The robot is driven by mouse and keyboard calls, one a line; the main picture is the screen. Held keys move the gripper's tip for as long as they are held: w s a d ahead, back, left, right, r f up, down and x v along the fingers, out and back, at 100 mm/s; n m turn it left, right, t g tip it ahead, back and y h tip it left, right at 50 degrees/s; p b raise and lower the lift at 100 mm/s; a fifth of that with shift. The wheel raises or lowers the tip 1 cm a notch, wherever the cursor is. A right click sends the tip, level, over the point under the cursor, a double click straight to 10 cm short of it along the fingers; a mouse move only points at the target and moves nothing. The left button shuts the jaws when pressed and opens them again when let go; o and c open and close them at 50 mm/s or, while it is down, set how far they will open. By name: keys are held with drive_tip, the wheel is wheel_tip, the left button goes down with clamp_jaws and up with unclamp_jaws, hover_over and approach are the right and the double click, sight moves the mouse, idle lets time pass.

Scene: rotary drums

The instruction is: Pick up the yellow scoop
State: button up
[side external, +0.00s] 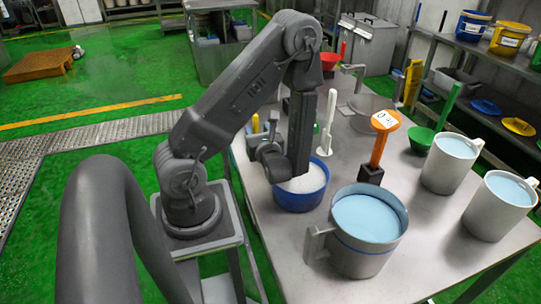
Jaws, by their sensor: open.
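A small upright yellow piece (255,123) shows just behind my gripper, beside a blue one. It may be the handle of the yellow scoop; any bowl is hidden by my wrist. Another upright yellow handle-like tool (412,82) stands near the table's far right edge, and I cannot tell whether it is a scoop. My gripper (268,158) is at the table's left side, beside the blue tub of white powder (301,188). It is open and appears empty; its fingertips are hard to make out.
A large grey mug of blue liquid (368,218) stands in front, with two similar mugs (452,163) at right. An orange-handled tool (379,145), a green scoop (421,139), a white scoop (328,115) and a red scoop (329,61) stand around the table (405,210).

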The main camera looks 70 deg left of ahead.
drive_tip(key=a, duration=0.4)
drive_tip(key=shift+a, duration=0.15)
clamp_jaws()
idle(0.4)
